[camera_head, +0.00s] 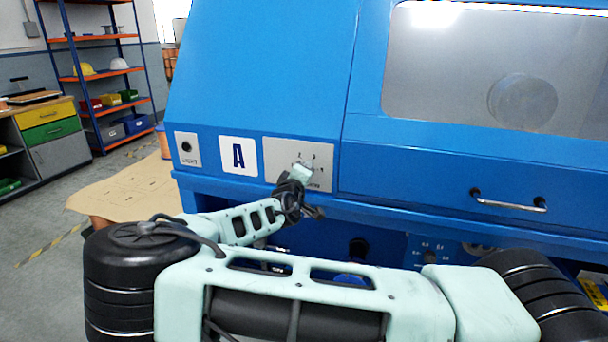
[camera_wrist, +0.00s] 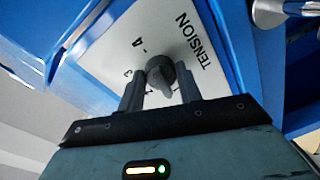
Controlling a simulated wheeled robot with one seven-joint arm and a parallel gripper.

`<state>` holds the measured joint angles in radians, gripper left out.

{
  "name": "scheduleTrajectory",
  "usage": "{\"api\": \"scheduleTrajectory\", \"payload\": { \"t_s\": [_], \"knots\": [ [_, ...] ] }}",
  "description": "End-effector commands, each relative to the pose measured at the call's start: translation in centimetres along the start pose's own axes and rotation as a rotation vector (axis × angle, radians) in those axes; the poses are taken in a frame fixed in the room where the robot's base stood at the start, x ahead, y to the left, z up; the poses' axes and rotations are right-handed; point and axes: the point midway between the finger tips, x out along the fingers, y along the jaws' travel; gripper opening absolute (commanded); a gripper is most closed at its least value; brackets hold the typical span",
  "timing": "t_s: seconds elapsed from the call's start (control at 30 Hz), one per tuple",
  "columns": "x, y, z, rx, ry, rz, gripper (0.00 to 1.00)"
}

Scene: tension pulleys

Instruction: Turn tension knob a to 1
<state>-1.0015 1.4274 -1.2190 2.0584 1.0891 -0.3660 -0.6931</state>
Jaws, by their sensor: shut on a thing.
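The tension knob (camera_wrist: 161,76) is a dark grey knob with a pointer bar on a light grey plate, seen in the wrist view. The plate is marked "TENSION", and a 4 and a 3 can be read near the knob. My gripper (camera_wrist: 158,92) has one finger on each side of the knob's bar and is shut on it. In the head view, my gripper (camera_head: 299,177) reaches the grey tension plate (camera_head: 276,155), right of a white label with a blue "A" (camera_head: 238,156). There my gripper hides the knob. The number at the pointer cannot be read clearly.
The plate is on the front of a large blue machine (camera_head: 265,70). A metal handle (camera_head: 508,203) sticks out at the right, below a window. A small panel with a black knob (camera_head: 187,147) is left of the label. Shelves (camera_head: 100,75) stand at the far left.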

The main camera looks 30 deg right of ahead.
Motion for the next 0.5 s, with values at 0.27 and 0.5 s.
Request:
{"api": "scheduleTrajectory", "payload": {
  "t_s": [0.27,0.5],
  "knots": [
    [-0.06,-0.10,-0.09,-0.150,-0.008,-0.004,0.12],
    [-0.04,-0.06,-0.10,-0.206,-0.013,-0.007,0.12]
  ]
}}
